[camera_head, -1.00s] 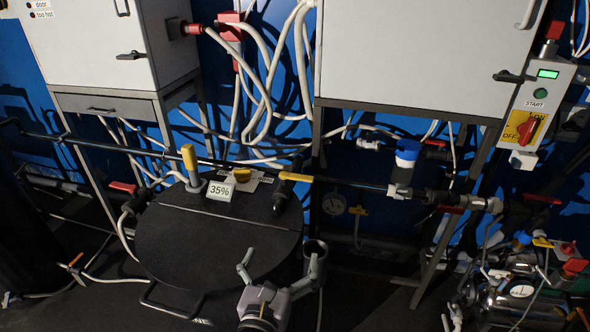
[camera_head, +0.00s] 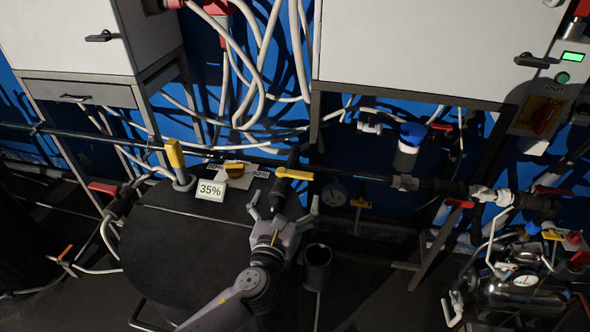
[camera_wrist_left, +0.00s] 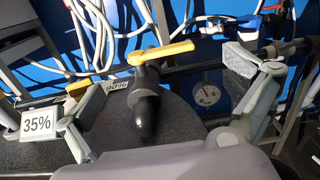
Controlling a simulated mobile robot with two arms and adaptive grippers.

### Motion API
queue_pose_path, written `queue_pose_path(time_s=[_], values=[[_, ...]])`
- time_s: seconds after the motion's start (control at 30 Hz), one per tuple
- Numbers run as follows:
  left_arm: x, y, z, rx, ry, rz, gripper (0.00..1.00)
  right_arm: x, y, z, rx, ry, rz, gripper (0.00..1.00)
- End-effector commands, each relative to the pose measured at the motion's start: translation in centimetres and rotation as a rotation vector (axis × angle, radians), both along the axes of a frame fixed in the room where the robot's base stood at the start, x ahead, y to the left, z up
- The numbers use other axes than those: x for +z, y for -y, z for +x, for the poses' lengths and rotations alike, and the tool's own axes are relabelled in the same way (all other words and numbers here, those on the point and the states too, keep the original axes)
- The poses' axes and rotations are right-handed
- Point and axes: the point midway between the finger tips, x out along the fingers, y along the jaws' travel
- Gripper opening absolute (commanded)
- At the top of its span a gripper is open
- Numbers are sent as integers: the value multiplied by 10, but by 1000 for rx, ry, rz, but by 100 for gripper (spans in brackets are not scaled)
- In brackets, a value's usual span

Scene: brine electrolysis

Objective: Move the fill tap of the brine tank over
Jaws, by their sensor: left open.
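The brine tank (camera_head: 190,245) is a round black drum at the left of the head view. Its fill tap has a yellow lever (camera_head: 294,174) on a black body above the tank's back right edge. In the wrist view, the yellow lever (camera_wrist_left: 161,53) points right and slightly up from the black spout (camera_wrist_left: 147,105). My left gripper (camera_head: 284,208) is open and empty, its fingers spread below the lever in the head view. In the wrist view the spout lies between the fingers of the left gripper (camera_wrist_left: 165,82), with no clear contact. My right gripper is not in view.
A 35% sign (camera_head: 211,190), a yellow knob (camera_head: 235,171) and an upright yellow handle (camera_head: 175,154) are on the tank's back edge. A dark open cylinder (camera_head: 317,262) stands right of the gripper. A black pipe (camera_head: 350,175) runs behind, with cabinets above.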

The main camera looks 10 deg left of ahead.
Motion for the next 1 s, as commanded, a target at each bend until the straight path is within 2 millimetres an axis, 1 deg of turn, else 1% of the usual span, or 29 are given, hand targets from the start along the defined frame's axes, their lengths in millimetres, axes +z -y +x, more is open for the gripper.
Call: queue_pose_path(time_s=[0.03,0.2,0.3,0.4,0.6,0.87,1.0], values=[[3,0,12,3,2,0,100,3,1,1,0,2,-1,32],[2,0,48,1,1,-2,100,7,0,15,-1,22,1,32],[2,0,66,1,1,-2,100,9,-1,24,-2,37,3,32],[1,0,79,2,1,-1,100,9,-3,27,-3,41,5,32],[0,0,91,0,1,-2,100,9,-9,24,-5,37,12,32],[0,0,92,0,0,-2,100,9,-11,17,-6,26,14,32],[0,0,92,0,0,-2,92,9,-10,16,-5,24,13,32]])
